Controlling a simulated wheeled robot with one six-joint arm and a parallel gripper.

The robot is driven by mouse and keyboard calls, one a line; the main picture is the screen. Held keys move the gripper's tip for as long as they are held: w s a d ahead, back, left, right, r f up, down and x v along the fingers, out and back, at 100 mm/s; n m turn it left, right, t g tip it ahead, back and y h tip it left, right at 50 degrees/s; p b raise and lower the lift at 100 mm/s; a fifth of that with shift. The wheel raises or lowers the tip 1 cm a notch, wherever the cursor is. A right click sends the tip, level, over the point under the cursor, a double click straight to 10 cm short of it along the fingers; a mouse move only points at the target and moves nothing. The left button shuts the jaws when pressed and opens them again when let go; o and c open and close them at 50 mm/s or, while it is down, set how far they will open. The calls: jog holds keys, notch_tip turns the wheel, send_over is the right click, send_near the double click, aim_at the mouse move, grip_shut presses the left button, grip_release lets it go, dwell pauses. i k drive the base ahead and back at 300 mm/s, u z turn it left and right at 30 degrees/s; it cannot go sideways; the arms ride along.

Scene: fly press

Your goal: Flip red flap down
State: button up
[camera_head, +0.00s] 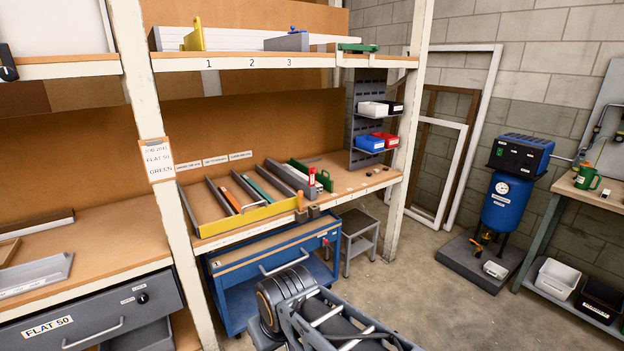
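A small red upright piece (312,176), which looks like the red flap, stands at the right end of a rack of long grey bars on the wooden bench (345,180). It has a white part just below it and a green holder (324,181) to its right. It is too small to make out its hinge. My folded arm shows at the bottom centre, well below and in front of the bench.
A blue cart (268,262) stands under the bench, with a grey step stool (357,232) to its right. A white shelf post (408,130) rises at the bench's right end. A blue compressor (505,200) stands at right. Open floor lies between.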

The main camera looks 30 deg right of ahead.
aim_at(312, 172)
jog(key=z, duration=0.55)
jog(key=k, duration=0.65)
jog(key=z, duration=1)
jog(key=i, duration=1.9)
jog(key=u, duration=1.2)
jog(key=i, duration=0.7)
jog(key=u, duration=0.6)
